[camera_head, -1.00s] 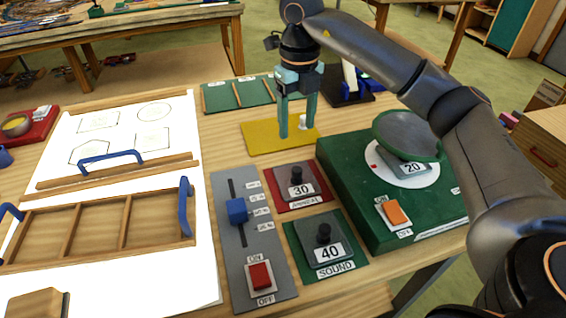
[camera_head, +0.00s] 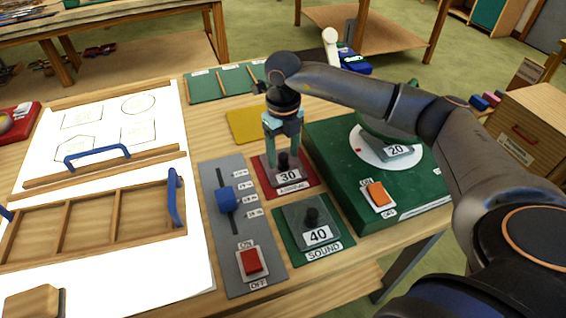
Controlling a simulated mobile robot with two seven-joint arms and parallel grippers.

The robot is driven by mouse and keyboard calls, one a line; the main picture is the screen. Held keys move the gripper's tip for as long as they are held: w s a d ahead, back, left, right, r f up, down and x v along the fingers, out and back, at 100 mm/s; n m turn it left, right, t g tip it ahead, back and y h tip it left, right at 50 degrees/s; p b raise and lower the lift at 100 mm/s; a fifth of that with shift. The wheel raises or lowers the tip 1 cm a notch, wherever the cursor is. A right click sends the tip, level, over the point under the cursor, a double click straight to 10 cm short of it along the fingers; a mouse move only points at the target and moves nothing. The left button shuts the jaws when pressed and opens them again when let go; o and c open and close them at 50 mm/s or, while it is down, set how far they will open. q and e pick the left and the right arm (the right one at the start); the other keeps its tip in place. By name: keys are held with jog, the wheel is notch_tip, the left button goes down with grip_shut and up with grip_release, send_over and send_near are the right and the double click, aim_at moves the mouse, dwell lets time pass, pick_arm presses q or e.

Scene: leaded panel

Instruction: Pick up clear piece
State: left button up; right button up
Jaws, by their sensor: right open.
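My right gripper (camera_head: 283,155) points down over the red plate (camera_head: 302,191) with the black knob (camera_head: 284,160) marked 30. Its teal fingers are apart, and the knob shows between or just behind them; I cannot tell whether they touch it. I see nothing held in the jaws. I cannot make out a clear piece in this view. The yellow mat (camera_head: 243,125) lies behind the gripper, partly hidden by it, and its visible part looks bare. My left gripper is not in view.
A grey panel (camera_head: 232,272) with a blue slider and red switch lies left of a knob plate marked 40 (camera_head: 318,236). A green box (camera_head: 340,150) with a round dial stands right. A wooden divided tray (camera_head: 100,240) lies on white paper at left.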

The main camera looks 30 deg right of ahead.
jog(key=shift+c, duration=0.2)
grip_shut()
dwell(0.4)
